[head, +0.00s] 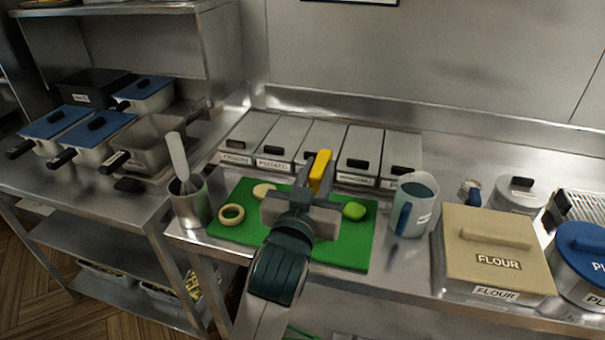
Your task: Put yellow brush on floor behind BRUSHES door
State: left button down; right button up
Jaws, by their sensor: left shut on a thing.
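My left gripper (303,212) is over the green cutting board (355,250) and shut on the yellow brush (320,170). The brush's yellow part sticks up beyond the gripper, in front of the lidded bins. The gripper and wrist hide the rest of the brush. My right gripper is not in view. No door marked BRUSHES is in view.
On the board lie onion rings (231,214) and a green piece (354,211). Around it stand a whisk pot (190,205), a jug (412,205), a flour box (492,255) and grey lidded bins (360,150). Wooden floor (30,290) shows at the lower left.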

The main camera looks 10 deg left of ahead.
pick_arm(q)
jog(key=shift+s+d+r, duration=0.2)
jog(key=shift+d+r, duration=0.1)
jog(key=shift+d, duration=0.1)
jog(key=shift+s+d+r, duration=0.2)
jog(key=shift+d+r, duration=0.05)
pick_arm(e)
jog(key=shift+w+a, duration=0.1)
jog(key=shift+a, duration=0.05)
pick_arm(q)
jog(key=shift+f, duration=0.1)
